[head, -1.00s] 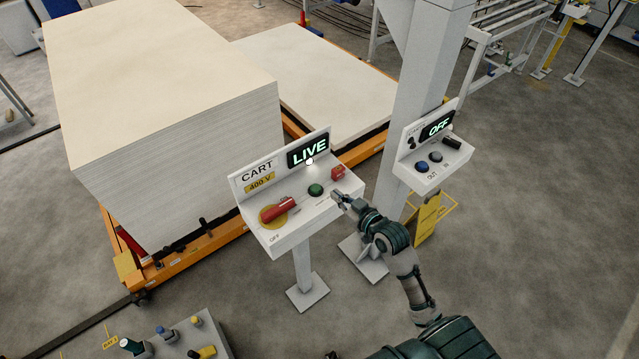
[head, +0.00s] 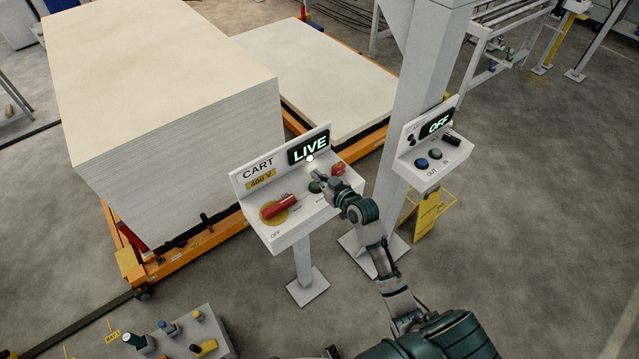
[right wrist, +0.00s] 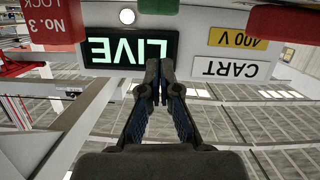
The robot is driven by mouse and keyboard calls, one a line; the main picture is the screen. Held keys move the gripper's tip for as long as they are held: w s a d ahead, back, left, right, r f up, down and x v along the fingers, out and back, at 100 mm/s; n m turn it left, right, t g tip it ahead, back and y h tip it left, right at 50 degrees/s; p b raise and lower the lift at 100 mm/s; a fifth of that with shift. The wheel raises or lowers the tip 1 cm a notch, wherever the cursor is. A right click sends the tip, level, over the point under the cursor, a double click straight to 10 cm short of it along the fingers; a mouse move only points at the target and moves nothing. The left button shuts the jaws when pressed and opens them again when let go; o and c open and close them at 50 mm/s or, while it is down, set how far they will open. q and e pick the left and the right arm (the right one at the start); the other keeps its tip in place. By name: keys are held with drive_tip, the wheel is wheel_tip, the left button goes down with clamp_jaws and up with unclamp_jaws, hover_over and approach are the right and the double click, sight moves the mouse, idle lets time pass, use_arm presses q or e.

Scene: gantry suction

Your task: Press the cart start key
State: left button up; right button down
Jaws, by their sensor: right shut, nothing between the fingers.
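The cart control box (head: 283,233) carries a panel reading CART, 400 V and a lit LIVE display (head: 309,150). A round green key (head: 315,187) sits on its top face, partly covered by my right gripper (head: 318,175). The gripper is shut and empty, its tips right by the key; I cannot tell whether they touch it. In the right wrist view the picture is upside down: the shut fingers (right wrist: 159,75) point at the LIVE display (right wrist: 131,49), and the green key (right wrist: 158,6) shows at the top edge. My left gripper is out of view.
A red rotary handle (head: 282,206) on a yellow disc sits left of the key; a red lock block (head: 337,170) sits right behind it. A second box (head: 424,175) reading OFF stands by the grey post (head: 405,110). Stacked boards (head: 170,130) stand behind left.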

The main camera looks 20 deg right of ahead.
sight(319, 192)
drive_tip(key=shift+s+d+f, duration=0.1)
drive_tip(key=shift+f, duration=0.9)
drive_tip(key=shift+s+d+f, duration=0.1)
drive_tip(key=shift+f, duration=0.85)
drive_tip(key=shift+w, duration=0.1)
